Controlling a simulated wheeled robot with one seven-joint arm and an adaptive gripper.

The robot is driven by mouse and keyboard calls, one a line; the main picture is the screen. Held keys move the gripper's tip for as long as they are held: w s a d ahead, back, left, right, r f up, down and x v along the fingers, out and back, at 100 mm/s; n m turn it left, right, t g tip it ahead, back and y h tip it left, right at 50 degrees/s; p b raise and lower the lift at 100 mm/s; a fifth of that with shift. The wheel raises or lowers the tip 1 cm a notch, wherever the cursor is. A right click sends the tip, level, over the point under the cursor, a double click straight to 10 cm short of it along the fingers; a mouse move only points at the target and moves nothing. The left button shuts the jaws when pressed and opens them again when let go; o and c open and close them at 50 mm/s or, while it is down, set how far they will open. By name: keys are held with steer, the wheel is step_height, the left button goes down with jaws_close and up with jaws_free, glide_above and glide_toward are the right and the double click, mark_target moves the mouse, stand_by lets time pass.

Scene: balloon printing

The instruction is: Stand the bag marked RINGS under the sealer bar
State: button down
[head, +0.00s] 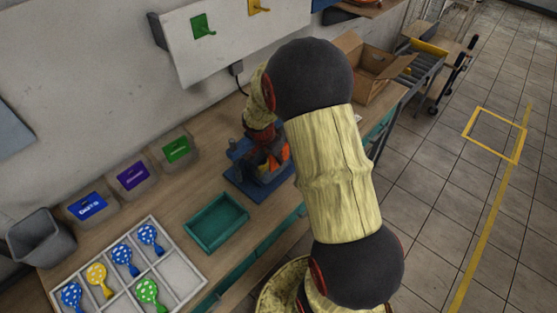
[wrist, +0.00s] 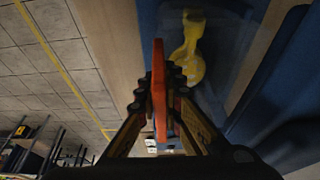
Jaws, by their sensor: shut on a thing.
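The wrist view shows my gripper (wrist: 160,88) shut on a thin, upright orange-red thing (wrist: 158,60), seen nearly edge-on between the fingertips. It may be the bag, but no RINGS mark can be read. In the head view, an orange patch (head: 284,153) shows at the blue sealer-like machine (head: 243,177), where my gripper is mostly hidden by my arm. A blue surface with a yellow shape (wrist: 194,52) lies just beyond the fingers in the wrist view. The sealer bar cannot be made out, nor whether the held thing touches the machine.
An empty teal tray (head: 217,245) lies left of the machine. A white divided tray (head: 197,283) holds several spotted paddle-shaped items. Labelled bins (head: 178,152) and a grey bin (head: 38,240) line the wall. An open cardboard box (head: 372,80) stands beyond the machine.

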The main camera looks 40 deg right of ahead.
steer(key=c, duration=2)
jaws_free()
steer(key=shift+o, duration=0.6)
steer(key=s+r+p, duration=0.2)
steer(key=s+r, duration=0.1)
steer(key=r, duration=0.4)
steer(key=shift+d+p, duration=0.15)
steer(key=shift+p, duration=0.25)
